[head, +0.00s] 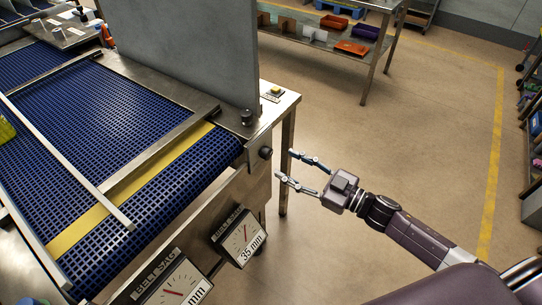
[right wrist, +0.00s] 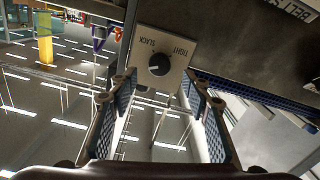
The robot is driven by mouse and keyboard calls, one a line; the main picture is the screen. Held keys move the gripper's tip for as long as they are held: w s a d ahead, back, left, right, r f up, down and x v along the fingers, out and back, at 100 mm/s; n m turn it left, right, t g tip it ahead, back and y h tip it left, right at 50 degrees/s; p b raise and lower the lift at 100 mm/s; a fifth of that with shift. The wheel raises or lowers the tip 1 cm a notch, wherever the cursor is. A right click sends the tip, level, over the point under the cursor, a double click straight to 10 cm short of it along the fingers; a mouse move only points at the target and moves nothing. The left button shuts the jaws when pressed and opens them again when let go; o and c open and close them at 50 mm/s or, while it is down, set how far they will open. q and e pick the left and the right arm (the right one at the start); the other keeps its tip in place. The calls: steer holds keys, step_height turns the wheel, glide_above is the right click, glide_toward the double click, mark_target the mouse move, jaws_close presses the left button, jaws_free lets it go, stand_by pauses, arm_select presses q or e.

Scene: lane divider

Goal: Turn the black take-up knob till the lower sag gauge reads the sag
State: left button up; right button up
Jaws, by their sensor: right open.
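The black take-up knob (head: 265,153) sits on the side of the conveyor's near right end. In the right wrist view the knob (right wrist: 160,64) is on a pale plate marked SLACK and TIGHT. My right gripper (head: 284,165) is open and empty, just right of the knob; its fingers (right wrist: 160,86) point toward the plate, with the knob between and beyond the tips. Two dial gauges marked BELT SAG hang on the conveyor's side: one (head: 240,238) labelled 35 mm, and one (head: 175,287) cut by the bottom edge. Both have red needles; exact readings are too small to tell.
The blue mesh belt (head: 170,190) has a yellow stripe and a metal divider rail (head: 75,165). A grey upright panel (head: 190,45) stands above it. A small yellow button (head: 275,89) is on the corner. A table with bins (head: 330,35) stands behind. Floor right of the conveyor is clear.

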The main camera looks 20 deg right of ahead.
mark_target(270, 155)
steer(key=x, duration=0.5)
steer(key=shift+p, duration=0.4)
steer(key=shift+x, duration=0.8)
steer(key=shift+c, duration=0.2)
steer(key=c, duration=1.1)
